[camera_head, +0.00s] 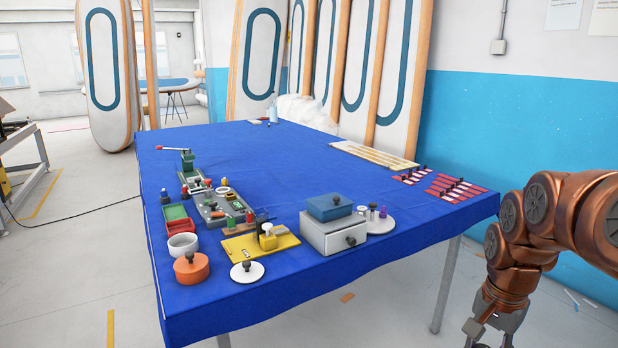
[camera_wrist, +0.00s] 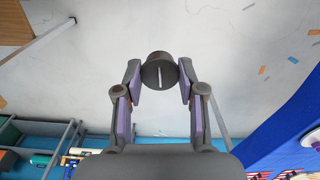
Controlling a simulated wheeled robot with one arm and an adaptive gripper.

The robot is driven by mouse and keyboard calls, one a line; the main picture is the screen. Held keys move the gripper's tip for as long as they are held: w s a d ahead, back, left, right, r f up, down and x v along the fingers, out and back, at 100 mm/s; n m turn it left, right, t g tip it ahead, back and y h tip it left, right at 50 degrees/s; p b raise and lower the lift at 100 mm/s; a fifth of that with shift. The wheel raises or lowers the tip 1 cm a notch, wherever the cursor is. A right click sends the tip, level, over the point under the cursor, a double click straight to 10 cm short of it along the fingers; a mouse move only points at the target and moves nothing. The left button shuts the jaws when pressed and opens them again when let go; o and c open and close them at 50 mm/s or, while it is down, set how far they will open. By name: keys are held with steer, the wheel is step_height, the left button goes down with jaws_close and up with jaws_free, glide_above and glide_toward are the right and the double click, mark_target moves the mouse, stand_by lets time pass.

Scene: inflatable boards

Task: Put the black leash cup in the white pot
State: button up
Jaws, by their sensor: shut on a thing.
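The black leash cup (camera_wrist: 160,68) is a dark round piece with a pale bar across its face. In the wrist view my gripper (camera_wrist: 159,82) is shut on it, one finger on each side, with floor behind. In the head view my gripper is at the lower right, beside the table's right side and cut off by the frame's bottom; the cup cannot be made out there. The white pot (camera_head: 183,242) stands upright near the table's front left, behind the orange pot (camera_head: 191,270). My gripper is far to the right of it.
On the blue-covered table (camera_head: 400,225), a white lid (camera_head: 247,273), a yellow tray (camera_head: 262,246) and a grey drawer box (camera_head: 333,236) stand right of the pots. Red and green bins (camera_head: 178,226) sit just behind the white pot. Red strips (camera_head: 455,189) lie at the right edge.

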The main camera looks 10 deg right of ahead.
steer(key=shift+w+a+f+n, duration=0.1)
steer(key=shift+w+n, duration=0.05)
steer(key=shift+w, duration=0.25)
steer(key=shift+w+a+f+n, duration=0.1)
steer(key=shift+w+n, duration=0.05)
steer(key=shift+w, duration=0.25)
steer(key=w+a+f+n+p, duration=0.1)
steer(key=w+a+f+n, duration=0.2)
steer(key=w+a, duration=0.4)
steer(key=w+a+f+n+p, duration=0.1)
steer(key=w+a+f+n, duration=0.3)
steer(key=w+a, duration=0.4)
steer(key=w+a+f+n+p, duration=0.1)
steer(key=w+a+f+n, duration=0.3)
steer(key=w+a, duration=0.3)
steer(key=shift+w+a+n+p, duration=0.2)
steer(key=shift+w+n+p, duration=0.15)
steer(key=shift+w+n, duration=0.55)
